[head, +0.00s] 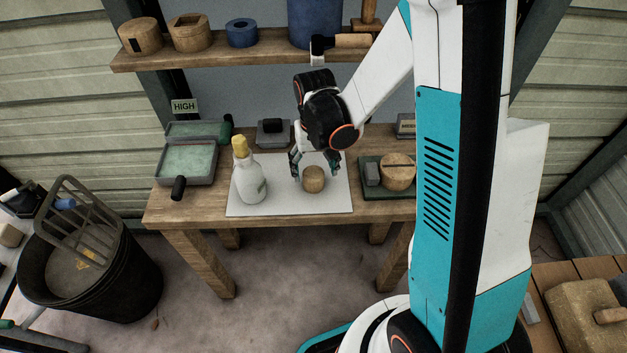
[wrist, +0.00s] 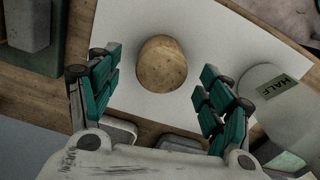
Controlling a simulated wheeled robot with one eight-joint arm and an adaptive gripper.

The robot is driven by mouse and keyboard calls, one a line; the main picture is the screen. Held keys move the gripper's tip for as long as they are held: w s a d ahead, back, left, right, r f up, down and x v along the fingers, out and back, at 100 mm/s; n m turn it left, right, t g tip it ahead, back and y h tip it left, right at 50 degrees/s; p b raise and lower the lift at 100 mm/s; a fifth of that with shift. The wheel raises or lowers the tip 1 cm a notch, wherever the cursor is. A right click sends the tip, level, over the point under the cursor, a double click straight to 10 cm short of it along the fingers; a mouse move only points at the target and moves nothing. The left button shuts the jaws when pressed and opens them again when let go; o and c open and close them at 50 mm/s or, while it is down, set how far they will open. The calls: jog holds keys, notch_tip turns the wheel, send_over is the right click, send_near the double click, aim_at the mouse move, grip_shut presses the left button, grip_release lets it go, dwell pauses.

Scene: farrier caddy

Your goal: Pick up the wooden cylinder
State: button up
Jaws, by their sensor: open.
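The wooden cylinder (head: 314,179) stands on a white sheet (head: 285,207) on the wooden bench in the head view. In the wrist view the cylinder (wrist: 162,63) shows as a round tan top, between and a little beyond the fingertips. My gripper (head: 315,165) is open and empty, just above and behind the cylinder. In the wrist view its teal finger pads (wrist: 162,80) are spread on either side with gaps to the cylinder. I cannot tell the exact height of the fingers over the sheet.
A white bottle with a yellow cap (head: 248,178) stands left of the cylinder, on the sheet. A dark tray (head: 372,158) with a grey block and a wooden round is close on the right. A shelf (head: 200,62) runs above the bench's back. A green-lined tray (head: 187,165) sits at left.

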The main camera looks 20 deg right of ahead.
aim_at(313, 173)
notch_tip(313, 173, down, 4)
jog(key=shift+w+a+f+b, duration=0.1)
jog(key=shift+w+f+b, duration=0.1)
jog(key=shift+b, duration=0.7)
jog(key=c, duration=1.4)
jog(key=shift+o, duration=0.2)
notch_tip(313, 173, up, 10)
jog(key=p, duration=0.4)
jog(key=shift+s+r, duration=0.1)
jog(key=o, duration=0.6)
grip_shut()
